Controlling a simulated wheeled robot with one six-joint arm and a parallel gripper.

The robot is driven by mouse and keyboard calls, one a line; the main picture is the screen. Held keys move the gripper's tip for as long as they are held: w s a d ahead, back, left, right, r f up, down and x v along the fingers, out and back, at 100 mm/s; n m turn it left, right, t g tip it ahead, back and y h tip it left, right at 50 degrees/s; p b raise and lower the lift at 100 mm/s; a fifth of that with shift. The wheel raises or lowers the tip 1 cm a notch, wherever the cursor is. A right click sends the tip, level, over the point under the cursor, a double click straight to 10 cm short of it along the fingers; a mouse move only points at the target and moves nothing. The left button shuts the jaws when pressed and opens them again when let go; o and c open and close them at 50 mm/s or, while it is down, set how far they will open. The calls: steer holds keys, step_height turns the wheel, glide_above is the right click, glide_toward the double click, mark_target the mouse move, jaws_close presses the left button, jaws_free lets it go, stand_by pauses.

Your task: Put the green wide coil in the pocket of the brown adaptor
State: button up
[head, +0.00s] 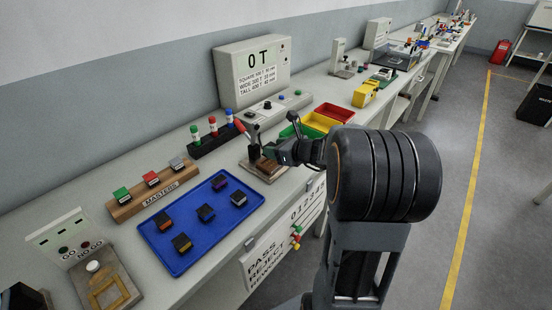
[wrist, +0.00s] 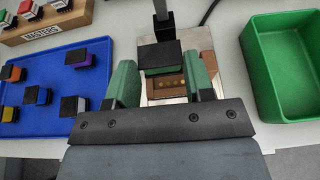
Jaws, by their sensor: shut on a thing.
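The green wide coil (wrist: 168,60) has a dark top and a green edge. It sits between the two green fingers of my gripper (wrist: 160,66), which is shut on it. The brown adaptor (wrist: 172,86) lies just below and in front of the coil, with small gold contacts showing, on a pale metal plate. Whether the coil is in the pocket or above it cannot be told; the pocket is hidden. In the head view my gripper (head: 277,153) is at the adaptor's fixture (head: 264,171), and the coil is not clearly visible.
A metal post with a black block (wrist: 165,32) stands right behind the coil. A blue tray (head: 172,262) with several dark-topped coils lies to the left, and a green bin (wrist: 284,104) to the right. A wooden masters rack (head: 127,206) stands behind the tray.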

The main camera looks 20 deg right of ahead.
mark_target(277, 166)
steer(key=shift+w+d+f+b, duration=0.1)
steer(key=shift+w+f+b, duration=0.1)
steer(key=shift+f, duration=0.8)
steer(key=shift+w+d+f+b, duration=0.1)
steer(key=shift+f+b, duration=0.1)
steer(key=shift+f, duration=0.75)
steer(key=shift+f, duration=0.2)
steer(key=o, duration=0.6)
steer(key=shift+o, duration=0.2)
